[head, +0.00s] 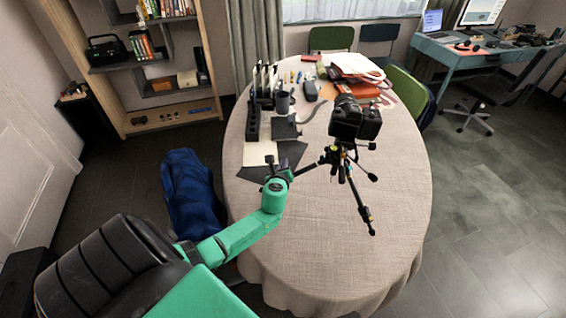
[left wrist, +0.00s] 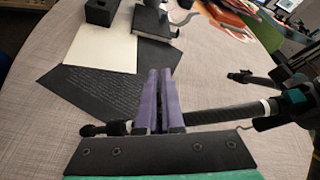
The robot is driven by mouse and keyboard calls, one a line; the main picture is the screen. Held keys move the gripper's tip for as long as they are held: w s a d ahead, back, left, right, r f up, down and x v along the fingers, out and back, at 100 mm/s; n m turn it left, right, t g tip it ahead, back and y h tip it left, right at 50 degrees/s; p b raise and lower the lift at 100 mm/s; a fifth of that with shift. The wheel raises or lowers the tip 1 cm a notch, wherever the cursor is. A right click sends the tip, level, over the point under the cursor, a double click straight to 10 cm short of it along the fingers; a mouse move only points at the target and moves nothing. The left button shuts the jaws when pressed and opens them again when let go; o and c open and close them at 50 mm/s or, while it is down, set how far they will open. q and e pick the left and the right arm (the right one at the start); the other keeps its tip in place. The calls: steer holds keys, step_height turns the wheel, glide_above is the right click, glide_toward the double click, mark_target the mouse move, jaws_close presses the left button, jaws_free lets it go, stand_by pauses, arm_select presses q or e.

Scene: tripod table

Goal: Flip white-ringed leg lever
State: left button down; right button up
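A black camera (head: 347,120) sits on a tripod (head: 345,165) on the cloth-covered table. One dark tripod leg (head: 308,168) points left toward my left gripper. In the left wrist view this leg (left wrist: 225,112) crosses from the right to a dark foot at the left. A white ring (left wrist: 266,107) shows on it near the tripod hub (left wrist: 295,105). My left gripper (left wrist: 160,72) has its purple fingers together across the leg, hiding part of it. I see nothing held between them; contact with the leg cannot be told. The leg's lever is not distinct. My right gripper is out of view.
Dark sheets (left wrist: 110,90) and a pale sheet (left wrist: 103,48) lie just beyond the gripper. A black organizer (head: 253,122), a mug (head: 283,101) and piled papers (head: 355,68) stand farther back. Another tripod leg (head: 362,208) points toward the front right. The table's front (head: 320,255) is clear.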

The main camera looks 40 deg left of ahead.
arm_select(q)
steer(key=shift+r, duration=0.1)
steer(key=c, duration=1.1)
jaws_free()
steer(key=shift+d, duration=0.1)
steer(key=shift+o, duration=0.2)
steer(key=p+v, duration=0.1)
steer(key=v, duration=1.3)
steer(key=shift+s, duration=0.25)
steer(key=shift+d, duration=0.1)
